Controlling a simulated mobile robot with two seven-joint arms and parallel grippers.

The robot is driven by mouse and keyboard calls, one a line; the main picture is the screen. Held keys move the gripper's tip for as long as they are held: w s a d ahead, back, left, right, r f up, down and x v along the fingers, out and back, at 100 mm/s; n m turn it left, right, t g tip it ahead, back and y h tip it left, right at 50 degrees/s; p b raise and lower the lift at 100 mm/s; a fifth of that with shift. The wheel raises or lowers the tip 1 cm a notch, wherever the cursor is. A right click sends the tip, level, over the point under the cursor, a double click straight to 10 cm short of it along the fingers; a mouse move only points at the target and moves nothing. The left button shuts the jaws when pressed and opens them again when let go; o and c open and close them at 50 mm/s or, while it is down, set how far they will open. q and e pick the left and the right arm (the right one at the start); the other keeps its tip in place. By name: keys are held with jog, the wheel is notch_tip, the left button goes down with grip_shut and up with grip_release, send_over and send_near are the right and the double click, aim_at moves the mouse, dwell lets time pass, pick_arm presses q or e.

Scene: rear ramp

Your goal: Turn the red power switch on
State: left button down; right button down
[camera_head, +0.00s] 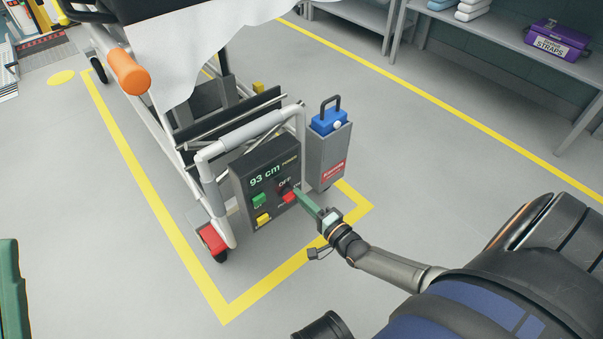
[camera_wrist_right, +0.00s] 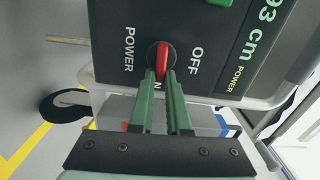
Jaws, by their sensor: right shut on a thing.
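The red power switch (camera_head: 289,197) is on the dark control panel (camera_head: 246,174), at its right side below the word OFF. The panel reads 93 cm. My right gripper (camera_head: 297,194) reaches it with green fingers. In the right wrist view, the red switch (camera_wrist_right: 163,58) stands between the fingertips of my right gripper (camera_wrist_right: 162,74), which are shut on it. Its handle lies lengthwise toward a partly hidden label ending in N, not toward OFF. The fingers cover part of that label. My left gripper is not in view.
The panel also carries a green button (camera_head: 259,201) and a yellow button (camera_head: 263,219). A grey holder (camera_head: 327,158) with a blue battery-like box (camera_head: 329,121) stands right of it. The trolley frame (camera_head: 213,185) is left. The floor in front is clear.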

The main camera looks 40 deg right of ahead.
jog(key=shift+f+m, duration=0.1)
jog(key=shift+m, duration=0.4)
jog(key=c, duration=0.9)
grip_release()
jog(key=s+p, duration=0.1)
jog(key=s, duration=0.3)
jog(key=s+p, duration=0.1)
jog(key=s, duration=0.3)
jog(key=s+d+p, duration=0.1)
jog(key=s, duration=0.3)
jog(key=shift+s, duration=0.3)
